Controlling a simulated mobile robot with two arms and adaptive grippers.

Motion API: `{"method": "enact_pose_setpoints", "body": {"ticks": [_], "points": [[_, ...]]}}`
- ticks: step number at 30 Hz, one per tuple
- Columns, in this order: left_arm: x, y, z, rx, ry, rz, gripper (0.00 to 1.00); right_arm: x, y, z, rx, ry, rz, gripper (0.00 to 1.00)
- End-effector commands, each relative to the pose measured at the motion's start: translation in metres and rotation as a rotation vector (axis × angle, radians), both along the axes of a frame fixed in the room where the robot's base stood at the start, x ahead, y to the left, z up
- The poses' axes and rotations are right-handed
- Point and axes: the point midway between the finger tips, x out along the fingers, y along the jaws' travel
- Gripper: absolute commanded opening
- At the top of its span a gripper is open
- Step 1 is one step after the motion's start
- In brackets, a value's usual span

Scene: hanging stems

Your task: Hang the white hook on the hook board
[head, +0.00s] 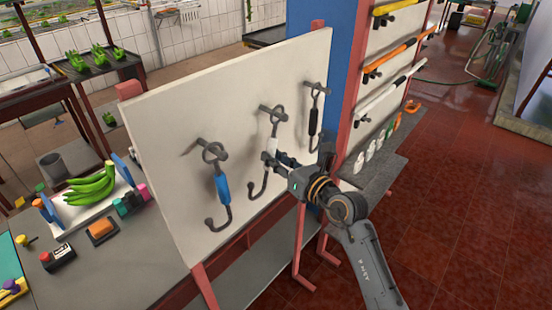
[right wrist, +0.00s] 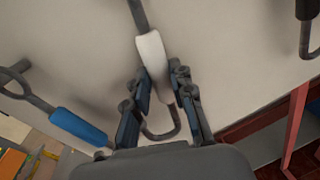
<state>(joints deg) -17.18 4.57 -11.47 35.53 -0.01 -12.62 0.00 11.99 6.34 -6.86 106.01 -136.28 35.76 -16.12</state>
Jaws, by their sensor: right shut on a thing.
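The white hook (head: 272,146) hangs down the middle of the pale hook board (head: 160,110), its top ring at the middle peg (head: 267,109). The ring looks to be around the peg, but I cannot tell if it rests on it. My right gripper (head: 270,159) is shut on the white hook at the lower part of its white sleeve. In the right wrist view the white sleeve (right wrist: 152,54) runs between the fingers (right wrist: 162,90), and the curved end shows below them. My left gripper is out of view.
A blue hook (head: 222,188) hangs on the left peg and a black hook (head: 314,122) on the right peg. A table (head: 130,265) with bananas (head: 92,188) and small items stands at left. A rack with coloured bars and a grey shelf (head: 375,172) is at right.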

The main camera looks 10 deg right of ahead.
Motion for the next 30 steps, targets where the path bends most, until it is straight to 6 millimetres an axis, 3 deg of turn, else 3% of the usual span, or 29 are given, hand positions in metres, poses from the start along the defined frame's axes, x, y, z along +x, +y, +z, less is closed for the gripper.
{"method": "enact_pose_setpoints", "body": {"ticks": [30], "points": [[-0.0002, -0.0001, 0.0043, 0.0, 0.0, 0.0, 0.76, 0.0079, 0.0065, 0.0002, 0.001, -0.002, -0.001, 0.0]]}}
